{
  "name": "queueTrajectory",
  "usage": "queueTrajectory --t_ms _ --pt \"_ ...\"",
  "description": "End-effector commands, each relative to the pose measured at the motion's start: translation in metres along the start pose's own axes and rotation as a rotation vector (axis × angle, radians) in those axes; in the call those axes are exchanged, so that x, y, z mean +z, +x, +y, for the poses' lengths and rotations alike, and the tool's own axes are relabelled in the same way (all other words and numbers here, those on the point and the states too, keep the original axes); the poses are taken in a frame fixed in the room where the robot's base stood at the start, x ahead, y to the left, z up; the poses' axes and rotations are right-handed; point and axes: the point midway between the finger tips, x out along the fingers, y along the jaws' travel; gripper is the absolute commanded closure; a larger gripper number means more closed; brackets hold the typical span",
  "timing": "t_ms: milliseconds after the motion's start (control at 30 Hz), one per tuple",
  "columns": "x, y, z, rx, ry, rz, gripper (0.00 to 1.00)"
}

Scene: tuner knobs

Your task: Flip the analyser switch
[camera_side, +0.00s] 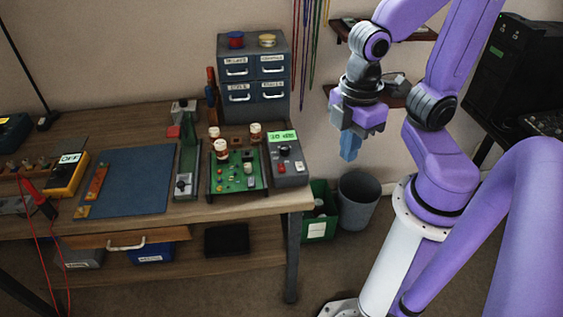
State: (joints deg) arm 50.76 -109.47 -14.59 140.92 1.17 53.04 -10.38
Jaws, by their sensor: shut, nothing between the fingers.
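A green circuit board (237,185) with white-topped parts sits left of the box. A yellow meter (66,176) reading OFF and a blue mat (135,165) lie farther left. A drawer cabinet (253,78) stands behind. A grey bin (357,200) is on the floor below my gripper.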

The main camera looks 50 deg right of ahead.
Motion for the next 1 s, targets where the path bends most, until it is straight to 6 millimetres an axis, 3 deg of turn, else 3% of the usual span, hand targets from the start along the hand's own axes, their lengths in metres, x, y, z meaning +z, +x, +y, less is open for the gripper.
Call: queueTrajectory --t_ms 133,267,467,700,1000 --pt "0.008 0.001 -0.010 0.013 0.070 0.014 0.97" --pt "0.008 0.001 -0.010 0.014 0.118 0.014 0.54" --pt "-0.009 -0.002 0.016 -0.009 0.320 -0.022 0.53" --pt "-0.032 -0.003 0.068 -0.058 0.679 -0.080 0.53" --pt "-0.042 0.000 0.140 -0.137 1.119 -0.145 0.53"
